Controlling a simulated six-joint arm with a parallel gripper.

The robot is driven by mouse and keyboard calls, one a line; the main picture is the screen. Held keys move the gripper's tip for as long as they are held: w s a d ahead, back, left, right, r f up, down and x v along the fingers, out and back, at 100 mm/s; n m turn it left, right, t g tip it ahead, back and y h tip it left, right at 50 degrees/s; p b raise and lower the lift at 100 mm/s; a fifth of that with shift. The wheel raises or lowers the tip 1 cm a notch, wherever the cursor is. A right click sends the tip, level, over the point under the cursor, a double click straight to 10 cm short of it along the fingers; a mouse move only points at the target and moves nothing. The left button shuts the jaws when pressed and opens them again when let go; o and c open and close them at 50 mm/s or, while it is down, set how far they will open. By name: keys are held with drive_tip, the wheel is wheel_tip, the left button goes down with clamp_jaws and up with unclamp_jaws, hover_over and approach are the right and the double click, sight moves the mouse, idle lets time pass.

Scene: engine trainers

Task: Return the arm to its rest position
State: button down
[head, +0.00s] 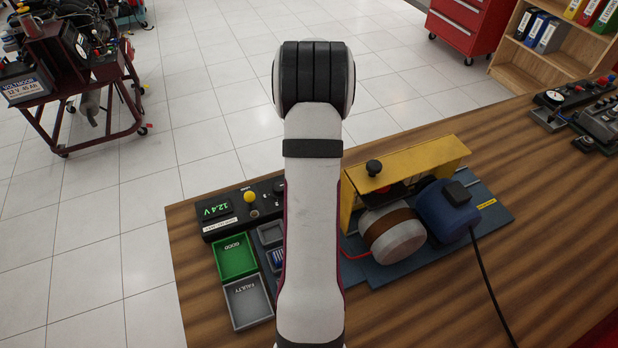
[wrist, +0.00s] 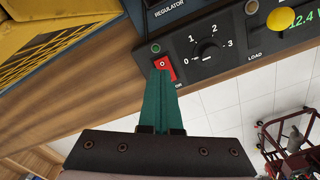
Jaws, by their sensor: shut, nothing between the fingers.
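My arm (head: 312,210) rises through the middle of the head view, and its own links hide my gripper there. In the wrist view my gripper (wrist: 161,72) shows two teal fingers closed together with nothing between them. The fingertips appear right at the small red rocker switch (wrist: 165,70) on the black control panel (wrist: 232,48); I cannot tell whether they touch it. The panel also has a rotary knob marked 0 to 3 and a yellow button (wrist: 281,18). In the head view its display (head: 215,210) reads 12.4 V.
A green GOOD tray (head: 236,258) and a grey FAULTY tray (head: 247,302) lie left of my arm. A yellow-framed motor rig (head: 405,175) with a blue motor (head: 448,212) stands to the right. A black cable crosses the wooden bench (head: 420,310).

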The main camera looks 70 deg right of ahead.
drive_tip(key=shift+r, duration=0.65)
drive_tip(key=w+a+r+n, duration=0.1)
drive_tip(key=w+a+r, duration=0.2)
drive_tip(key=a, duration=0.5)
drive_tip(key=w+a+r+n, duration=0.2)
drive_tip(key=w+a+r, duration=0.15)
drive_tip(key=a, duration=0.45)
drive_tip(key=w+a+r+n, duration=0.1)
drive_tip(key=w+a+r, duration=0.2)
drive_tip(key=a, duration=0.4)
drive_tip(key=s+a+n, duration=0.1)
drive_tip(key=s+a, duration=0.3)
drive_tip(key=a, duration=0.3)
drive_tip(key=s+a+n+y, duration=0.1)
drive_tip(key=s+a+n, duration=0.1)
drive_tip(key=s+a, duration=0.2)
drive_tip(key=s+a+n, duration=0.2)
drive_tip(key=s+a, duration=0.2)
drive_tip(key=a, duration=0.7)
drive_tip(key=shift+s+r+y, duration=0.3)
drive_tip(key=shift+r+y, duration=0.1)
drive_tip(key=shift+r, duration=0.05)
